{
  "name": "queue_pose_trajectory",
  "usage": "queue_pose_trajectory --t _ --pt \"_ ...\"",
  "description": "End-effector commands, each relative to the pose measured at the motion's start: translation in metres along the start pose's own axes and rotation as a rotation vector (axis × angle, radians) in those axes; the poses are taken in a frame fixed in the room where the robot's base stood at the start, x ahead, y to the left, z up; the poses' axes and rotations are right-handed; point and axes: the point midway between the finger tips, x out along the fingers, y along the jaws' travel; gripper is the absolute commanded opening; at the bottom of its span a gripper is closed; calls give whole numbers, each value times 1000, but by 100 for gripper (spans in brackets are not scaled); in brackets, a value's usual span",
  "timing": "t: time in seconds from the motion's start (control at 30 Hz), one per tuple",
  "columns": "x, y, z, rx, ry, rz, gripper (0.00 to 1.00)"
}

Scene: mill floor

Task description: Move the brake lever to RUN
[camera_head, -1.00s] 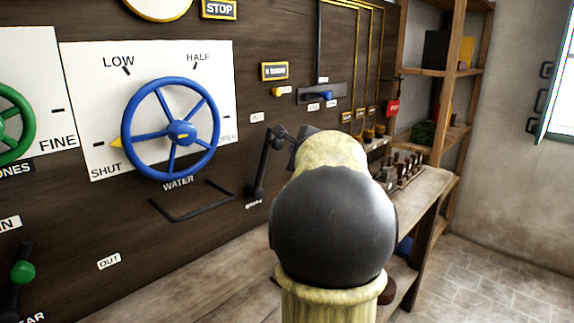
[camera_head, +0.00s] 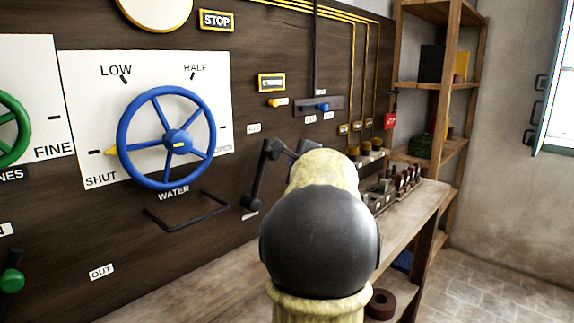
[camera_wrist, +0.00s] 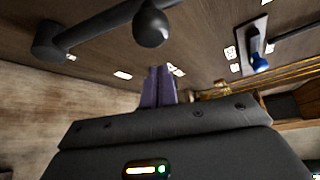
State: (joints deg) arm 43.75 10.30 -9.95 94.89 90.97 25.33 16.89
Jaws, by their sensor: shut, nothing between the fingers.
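A black lever (camera_head: 259,177) stands out from the dark wooden panel, right of the blue wheel. It may be the brake lever; the small labels near it are too small to read. In the wrist view the black lever (camera_wrist: 105,25) crosses the top left and ends in a round black knob (camera_wrist: 151,27). My gripper (camera_wrist: 159,70) is shut and empty, its purple fingers together just below the knob in that picture. I cannot tell whether they touch it. In the head view my arm hides the fingers.
The blue WATER wheel (camera_head: 123,140) has its yellow pointer near SHUT. A black bar handle (camera_head: 187,221) sits below it. A small blue-knobbed lever (camera_head: 321,107) is on a plate to the right. A wooden bench (camera_head: 195,287) runs below the panel towards shelves (camera_head: 428,85).

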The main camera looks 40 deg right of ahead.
Motion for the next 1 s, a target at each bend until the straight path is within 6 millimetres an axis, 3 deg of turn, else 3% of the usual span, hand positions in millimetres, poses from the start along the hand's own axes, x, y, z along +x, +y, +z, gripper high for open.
queue_pose_trajectory --t 0.1,0.7,1.0 --pt "3 3 -10 -2 -5 2 0" --pt "-90 -1 -11 0 2 1 0" --pt "-96 0 -12 1 2 3 0"
